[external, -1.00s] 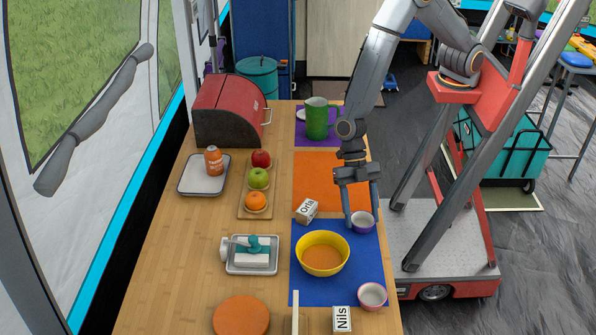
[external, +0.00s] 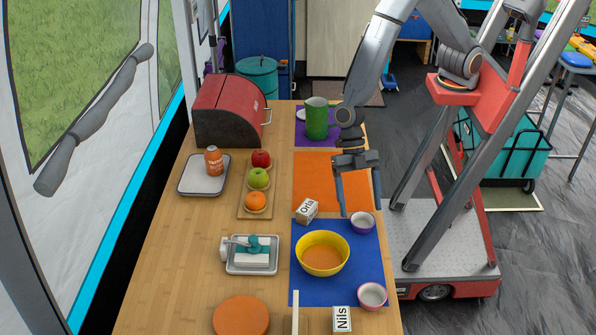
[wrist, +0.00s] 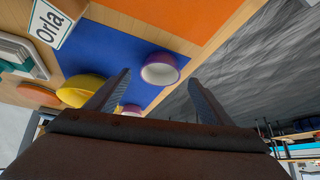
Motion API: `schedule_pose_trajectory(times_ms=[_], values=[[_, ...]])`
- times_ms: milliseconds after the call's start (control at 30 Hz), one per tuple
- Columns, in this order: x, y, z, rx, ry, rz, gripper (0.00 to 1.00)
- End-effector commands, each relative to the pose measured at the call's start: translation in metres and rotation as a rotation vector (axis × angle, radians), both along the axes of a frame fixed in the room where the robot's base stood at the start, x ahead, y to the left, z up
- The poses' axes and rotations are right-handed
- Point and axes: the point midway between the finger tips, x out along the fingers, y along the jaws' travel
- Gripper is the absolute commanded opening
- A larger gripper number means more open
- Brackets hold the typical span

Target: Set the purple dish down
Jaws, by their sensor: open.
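The small purple dish (external: 362,223) stands upright at the back right corner of the blue mat (external: 303,288). It is white inside. The purple dish also shows in the wrist view (wrist: 160,70), beyond and between my fingers and apart from them. My gripper (external: 358,212) is open and empty, above and just behind the dish in the external view. Its two fingers point down and are spread apart; the wrist view shows the gripper (wrist: 160,95) with nothing between the fingers.
A yellow bowl (external: 323,268) and a pink dish (external: 372,295) share the blue mat. The "Orla" card (external: 307,210) stands at the mat's back edge, and the "Nils" card (external: 342,319) at its front. The orange mat (external: 312,178) behind is bare.

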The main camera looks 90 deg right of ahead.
Motion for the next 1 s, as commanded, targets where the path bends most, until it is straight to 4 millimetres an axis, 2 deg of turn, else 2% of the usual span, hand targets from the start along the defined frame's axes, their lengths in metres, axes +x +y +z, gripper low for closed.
schedule_pose_trajectory(times_ms=[200,400,600,867,967,1000], values=[[0.007,-0.022,0.035,0.002,-0.003,0.0,0.74],[0.011,-0.037,0.06,0.002,-0.002,0.0,0.74],[0.012,-0.044,0.071,0.0,0.0,0.0,0.74],[0.012,-0.045,0.072,-0.001,0.002,-0.001,0.74],[0.014,-0.054,0.073,-0.017,0.016,-0.035,0.74],[0.015,-0.064,0.074,-0.032,0.027,-0.065,0.74]])
